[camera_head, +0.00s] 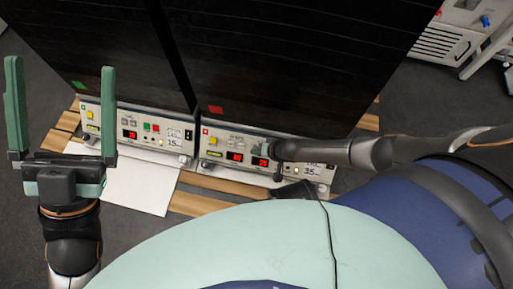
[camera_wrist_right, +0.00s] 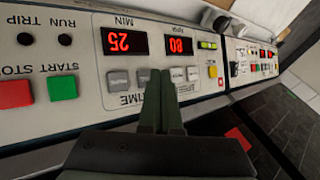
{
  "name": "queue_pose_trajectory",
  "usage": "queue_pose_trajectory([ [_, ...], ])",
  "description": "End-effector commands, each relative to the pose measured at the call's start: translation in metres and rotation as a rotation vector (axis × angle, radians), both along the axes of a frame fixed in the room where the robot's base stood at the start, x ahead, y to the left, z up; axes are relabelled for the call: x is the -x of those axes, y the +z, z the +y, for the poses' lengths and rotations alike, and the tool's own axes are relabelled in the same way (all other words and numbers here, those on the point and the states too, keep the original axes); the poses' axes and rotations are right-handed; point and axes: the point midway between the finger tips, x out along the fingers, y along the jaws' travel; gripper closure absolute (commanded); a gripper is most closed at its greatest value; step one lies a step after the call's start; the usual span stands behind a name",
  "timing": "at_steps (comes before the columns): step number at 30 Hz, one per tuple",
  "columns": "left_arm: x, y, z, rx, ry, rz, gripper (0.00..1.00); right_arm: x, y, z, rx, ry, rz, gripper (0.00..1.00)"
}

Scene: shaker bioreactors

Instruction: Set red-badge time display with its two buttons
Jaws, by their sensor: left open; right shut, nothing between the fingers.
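The red-badge shaker is the right one in the head view, with its red badge (camera_head: 215,109) on the dark cover above the front panel. Its time display (camera_head: 260,162) shows red digits. In the right wrist view the panel appears upside down, so I cannot surely read the time display (camera_wrist_right: 125,41). Its two grey time buttons, one (camera_wrist_right: 118,80) and the other (camera_wrist_right: 143,77), sit beside it. My right gripper (camera_wrist_right: 166,76) is shut and empty, its tips over the panel close to the inner time button; contact cannot be told. My left gripper (camera_head: 60,100) is open and empty, away from the panels.
The red-badge shaker also has a speed display (camera_wrist_right: 180,46) with grey buttons (camera_wrist_right: 193,74), a green button (camera_wrist_right: 62,87) and a red button (camera_wrist_right: 14,94). A green-badge shaker (camera_head: 150,127) stands to the left. A white sheet (camera_head: 135,190) lies on the wooden slats in front.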

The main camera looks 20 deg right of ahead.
Motion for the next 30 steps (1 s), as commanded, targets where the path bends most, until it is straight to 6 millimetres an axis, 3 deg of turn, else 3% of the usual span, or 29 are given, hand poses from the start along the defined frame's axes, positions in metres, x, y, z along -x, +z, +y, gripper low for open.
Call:
queue_pose_trajectory([
  [30,0.0001,-0.0016,-0.0006,0.0,-0.002,0.002,0.0,-0.0047,-0.0054,-0.0036,0.001,0.001,0.0,1.0],
])
